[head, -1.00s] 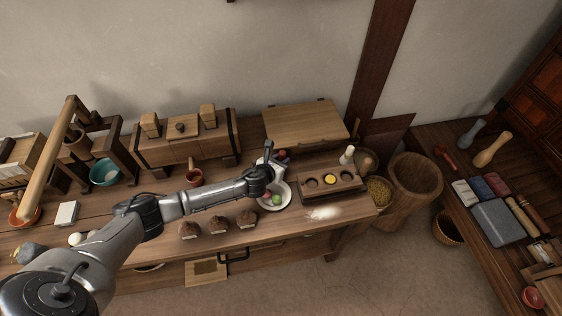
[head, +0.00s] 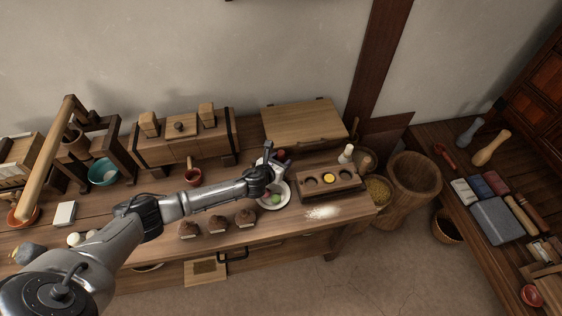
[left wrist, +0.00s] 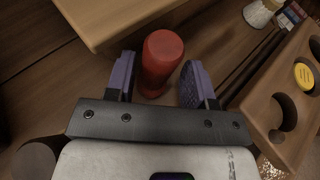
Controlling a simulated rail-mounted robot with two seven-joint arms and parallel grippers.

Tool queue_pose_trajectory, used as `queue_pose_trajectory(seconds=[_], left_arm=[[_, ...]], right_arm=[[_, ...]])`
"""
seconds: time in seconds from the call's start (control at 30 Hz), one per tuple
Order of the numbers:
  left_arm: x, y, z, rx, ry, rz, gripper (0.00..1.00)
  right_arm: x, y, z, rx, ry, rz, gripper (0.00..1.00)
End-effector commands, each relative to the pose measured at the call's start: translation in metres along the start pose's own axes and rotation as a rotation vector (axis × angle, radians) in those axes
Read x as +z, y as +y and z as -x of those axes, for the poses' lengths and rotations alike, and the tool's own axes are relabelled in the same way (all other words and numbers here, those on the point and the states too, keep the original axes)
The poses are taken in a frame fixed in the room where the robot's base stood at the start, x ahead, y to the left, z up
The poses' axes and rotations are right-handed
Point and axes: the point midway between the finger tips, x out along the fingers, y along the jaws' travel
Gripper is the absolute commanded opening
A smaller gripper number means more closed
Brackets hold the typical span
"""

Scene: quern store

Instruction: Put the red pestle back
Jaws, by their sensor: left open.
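The red pestle (head: 281,153) is at the back of the wooden counter, just in front of the wooden board; only a small part shows in the head view. In the left wrist view the red pestle (left wrist: 161,58) has a wide rounded end and lies between the two purple finger pads. My left gripper (head: 275,158) is open, its fingers on either side of the pestle with gaps showing. My left gripper's fingers also show in the left wrist view (left wrist: 157,78). My right gripper is not in view.
A wooden block with round hollows (head: 345,186), one holding a yellow disc, stands right of the gripper. A white plate (head: 283,200) with small balls is below it. The flat wooden board (head: 304,120) is behind the gripper.

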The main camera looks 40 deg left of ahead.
Motion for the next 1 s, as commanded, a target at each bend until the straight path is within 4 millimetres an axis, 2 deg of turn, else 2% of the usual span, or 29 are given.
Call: queue_pose_trajectory(seconds=[0.27, 0.57, 0.8, 1.0], left_arm=[[-0.004, 0.005, -0.002, 0.01, 0.001, -0.001, 0.53], [0.009, 0.002, 0.059, 0.004, 0.003, -0.003, 0.53], [0.006, 0.002, 0.103, 0.005, 0.002, -0.003, 0.53], [0.006, 0.001, 0.127, 0.004, 0.001, -0.002, 0.53]], right_arm=[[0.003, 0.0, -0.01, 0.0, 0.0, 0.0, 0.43], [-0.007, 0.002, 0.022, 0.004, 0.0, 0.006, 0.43], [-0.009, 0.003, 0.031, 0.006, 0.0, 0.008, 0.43], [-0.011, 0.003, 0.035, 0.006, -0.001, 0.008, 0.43]])
